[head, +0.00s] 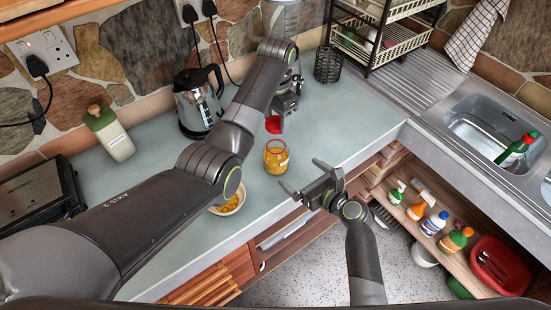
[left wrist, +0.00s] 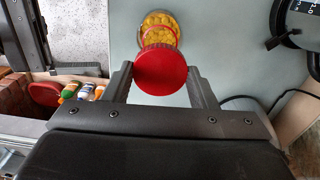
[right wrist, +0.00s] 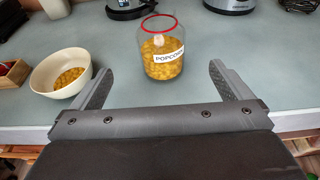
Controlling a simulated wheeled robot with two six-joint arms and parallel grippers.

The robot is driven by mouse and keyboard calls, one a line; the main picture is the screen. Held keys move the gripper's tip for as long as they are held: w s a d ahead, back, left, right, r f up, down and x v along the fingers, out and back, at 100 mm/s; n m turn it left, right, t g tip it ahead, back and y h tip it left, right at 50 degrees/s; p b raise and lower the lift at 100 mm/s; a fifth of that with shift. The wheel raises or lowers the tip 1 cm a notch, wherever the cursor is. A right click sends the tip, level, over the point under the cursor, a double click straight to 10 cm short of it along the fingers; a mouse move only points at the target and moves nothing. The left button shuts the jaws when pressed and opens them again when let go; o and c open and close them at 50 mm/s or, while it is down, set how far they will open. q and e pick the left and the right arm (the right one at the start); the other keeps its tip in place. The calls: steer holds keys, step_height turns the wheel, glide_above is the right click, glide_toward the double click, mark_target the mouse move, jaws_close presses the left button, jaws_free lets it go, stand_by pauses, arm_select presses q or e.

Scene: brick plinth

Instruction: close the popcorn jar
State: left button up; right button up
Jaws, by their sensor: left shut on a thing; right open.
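The popcorn jar (head: 276,158) is a clear jar of yellow kernels with a red rim, upright on the counter near its front edge. In the right wrist view its POPCORN label (right wrist: 169,56) faces me and its mouth is uncovered. The round red lid (head: 274,124) is between the fingers of my left gripper (head: 281,120), which is shut on it behind and above the jar. In the left wrist view the lid (left wrist: 161,72) partly overlaps the jar (left wrist: 158,25). My right gripper (head: 314,186) is open and empty, in front of the jar, its fingers apart from it.
A bowl of kernels (head: 230,203) stands left of the jar. A kettle (head: 199,98), a bottle (head: 109,133) and a black mesh cup (head: 328,65) stand farther back. The sink (head: 485,125) is at the right. The counter right of the jar is clear.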

steer(key=shift+x, duration=6)
steer(key=c, duration=1.5)
arm_select(q)
glide_above(276, 138)
steer(key=s, duration=0.2)
steer(key=shift+f, duration=2.55)
steer(key=shift+f, duration=0.85)
steer(key=shift+f, duration=0.55)
